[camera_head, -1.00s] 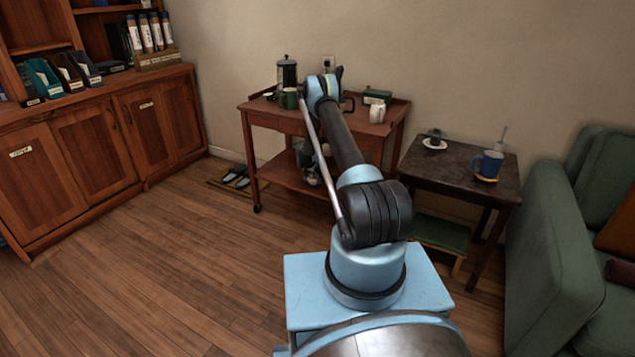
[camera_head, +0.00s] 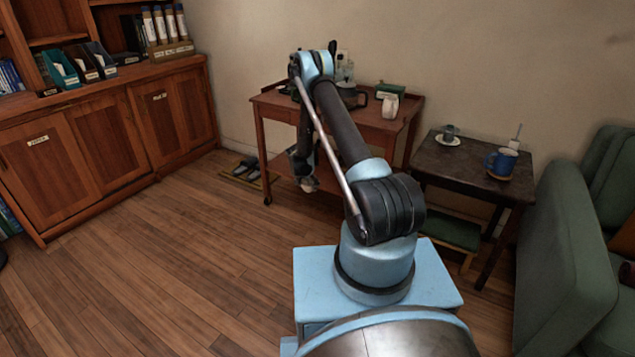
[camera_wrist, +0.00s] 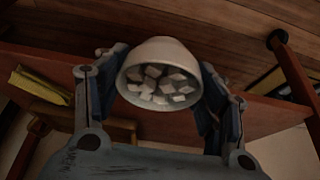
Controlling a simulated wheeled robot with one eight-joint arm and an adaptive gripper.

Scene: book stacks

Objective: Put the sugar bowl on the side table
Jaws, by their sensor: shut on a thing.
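My gripper (camera_wrist: 160,90) is shut on the sugar bowl (camera_wrist: 160,50), a small white bowl holding several white sugar cubes. Its fingers press on either side of the bowl, and its open mouth faces the wrist camera. In the head view my gripper (camera_head: 304,165) hangs down at the front left of the wooden trolley, with the bowl (camera_head: 310,184) partly visible below it. The side table (camera_head: 470,170), small and dark-topped, stands right of the trolley, well apart from the bowl. A small grey cup on a saucer and a blue mug stand on it.
The trolley (camera_head: 410,112) bears a white jug (camera_head: 390,106), a green box (camera_head: 389,89) and other items partly behind my arm. The blue mug (camera_head: 502,162) holds a spoon; the saucer (camera_head: 447,140) sits further back. A green armchair (camera_head: 560,250) borders the table's right. The table's middle front is clear.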

